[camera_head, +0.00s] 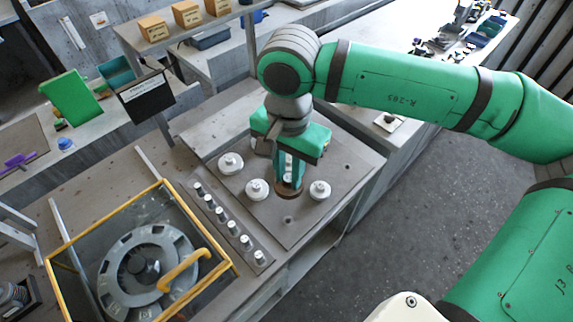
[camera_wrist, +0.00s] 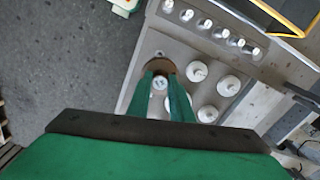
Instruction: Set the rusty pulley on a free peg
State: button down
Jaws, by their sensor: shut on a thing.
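The rusty pulley (camera_head: 289,190) is a brown disc at the fingertips of my gripper (camera_head: 290,178), low over the grey board (camera_head: 345,165). In the wrist view my gripper (camera_wrist: 163,78) is shut on the rusty pulley (camera_wrist: 158,65); a pale round part shows between the fingers. I cannot tell whether the pulley touches the board. White pulleys stand on the board at the left (camera_head: 231,163), front left (camera_head: 257,189) and right (camera_head: 319,190). My fingers partly hide what lies behind them. A small dark spot (camera_head: 287,220) marks the board in front of the rusty pulley.
A strip of several short pale-topped posts (camera_head: 221,214) runs along the board's left side. A yellow-framed clear case (camera_head: 108,228) over a round grey housing (camera_head: 150,268) stands at lower left. A black sign box (camera_head: 144,96) stands behind. The board's front corner is bare.

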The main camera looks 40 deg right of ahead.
send_over(288, 219)
jog(key=shift+f, duration=7.4)
jog(key=shift+f, duration=1.15)
jog(key=c, duration=1.5)
grip_release()
jog(key=shift+r, duration=0.1)
jog(key=shift+r, duration=3.65)
